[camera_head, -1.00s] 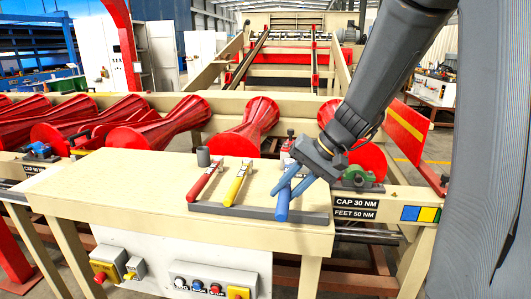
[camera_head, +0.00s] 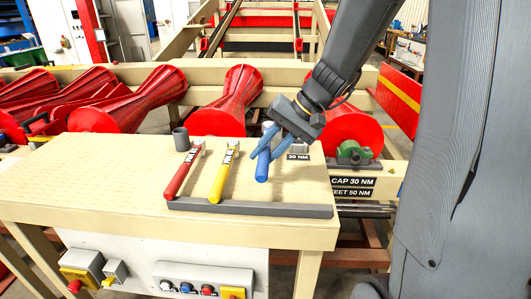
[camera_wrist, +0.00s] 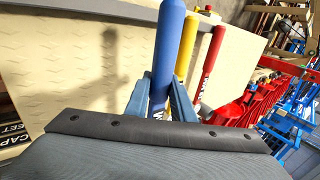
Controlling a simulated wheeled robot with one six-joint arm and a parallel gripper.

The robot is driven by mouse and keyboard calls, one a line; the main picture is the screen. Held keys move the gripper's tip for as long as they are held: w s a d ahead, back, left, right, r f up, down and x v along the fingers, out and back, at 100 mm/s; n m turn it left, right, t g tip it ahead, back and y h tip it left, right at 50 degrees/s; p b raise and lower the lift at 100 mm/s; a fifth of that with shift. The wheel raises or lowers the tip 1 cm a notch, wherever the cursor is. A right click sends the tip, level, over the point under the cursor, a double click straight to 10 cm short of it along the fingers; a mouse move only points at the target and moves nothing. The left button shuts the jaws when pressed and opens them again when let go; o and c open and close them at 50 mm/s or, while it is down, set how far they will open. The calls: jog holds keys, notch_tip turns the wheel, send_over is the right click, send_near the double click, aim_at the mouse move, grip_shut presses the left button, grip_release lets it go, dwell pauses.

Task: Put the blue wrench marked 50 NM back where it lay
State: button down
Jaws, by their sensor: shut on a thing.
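The blue wrench (camera_head: 262,166) is held in my gripper (camera_head: 272,146) above the right part of the tan bench top, its handle tilted down toward the front. Its 50 NM marking cannot be read here. In the wrist view the blue handle (camera_wrist: 174,45) stands up between the fingers of my gripper (camera_wrist: 158,100). A red wrench (camera_head: 183,172) and a yellow wrench (camera_head: 223,172) lie on the bench to the left, their handle ends near a dark grey rail (camera_head: 250,208). The bench space right of the yellow wrench is bare.
A dark grey cylinder (camera_head: 181,139) stands behind the red wrench. A small 30 NM label (camera_head: 298,157) is behind my gripper. Red rollers (camera_head: 235,100) line the back. The bench's left side (camera_head: 80,180) is clear.

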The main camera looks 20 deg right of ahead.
jog(key=shift+f+b, duration=2.3)
jog(key=shift+f, duration=0.55)
jog(key=shift+f+b, duration=0.5)
jog(key=shift+f, duration=0.1)
jog(key=c, duration=1.4)
grip_release()
jog(key=shift+c, duration=0.2)
jog(key=shift+s, duration=0.1)
jog(key=shift+r+p, duration=3.05)
jog(key=shift+r, duration=1)
jog(key=shift+f, duration=0.1)
